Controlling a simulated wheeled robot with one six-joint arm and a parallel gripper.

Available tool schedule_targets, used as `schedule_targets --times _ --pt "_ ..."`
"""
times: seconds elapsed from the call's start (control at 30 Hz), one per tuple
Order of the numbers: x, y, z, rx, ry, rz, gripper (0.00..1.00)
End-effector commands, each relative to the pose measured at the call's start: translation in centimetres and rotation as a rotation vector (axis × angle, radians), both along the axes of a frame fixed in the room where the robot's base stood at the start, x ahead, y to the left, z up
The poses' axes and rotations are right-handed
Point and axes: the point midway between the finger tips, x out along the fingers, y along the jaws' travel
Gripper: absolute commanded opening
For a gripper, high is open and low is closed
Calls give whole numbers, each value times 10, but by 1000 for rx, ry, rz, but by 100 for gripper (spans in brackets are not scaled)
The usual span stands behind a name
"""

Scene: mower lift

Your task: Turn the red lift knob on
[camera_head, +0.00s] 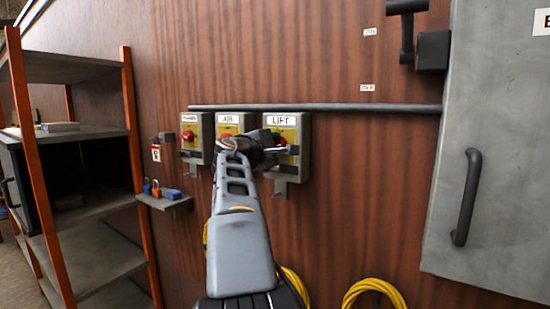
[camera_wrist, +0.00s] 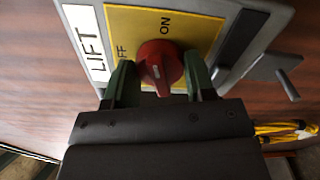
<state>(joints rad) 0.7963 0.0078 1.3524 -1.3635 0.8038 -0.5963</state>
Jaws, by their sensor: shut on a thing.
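The red lift knob (camera_wrist: 160,62) sits on a yellow plate (camera_wrist: 192,30) marked ON, with a second word partly hidden behind my finger. A white LIFT label (camera_wrist: 88,45) is beside the plate. In the wrist view my gripper (camera_wrist: 160,80) has one green finger on each side of the knob and is shut on it. A pale mark shows on the knob, but I cannot tell which position it is set to. In the head view the grey LIFT box (camera_head: 303,160) is on the wall, and my gripper (camera_head: 280,149) covers part of its front.
Two similar boxes, one labelled AIR (camera_head: 228,119), stand left of the LIFT box under a conduit (camera_head: 350,107). A small shelf (camera_head: 166,202) holds padlocks. A grey cabinet (camera_head: 490,110) is at right, an orange-post rack (camera_head: 90,265) at left. Yellow hoses (camera_head: 373,285) hang below.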

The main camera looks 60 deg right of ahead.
Motion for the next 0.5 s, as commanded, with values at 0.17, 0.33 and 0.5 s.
schedule_targets --times 0.17,0.33,0.5 --pt "0 0 -3 -1 -129 0 26" --pt "0 0 -2 -2 -220 -1 26" --pt "0 0 -1 -2 -278 -1 26"
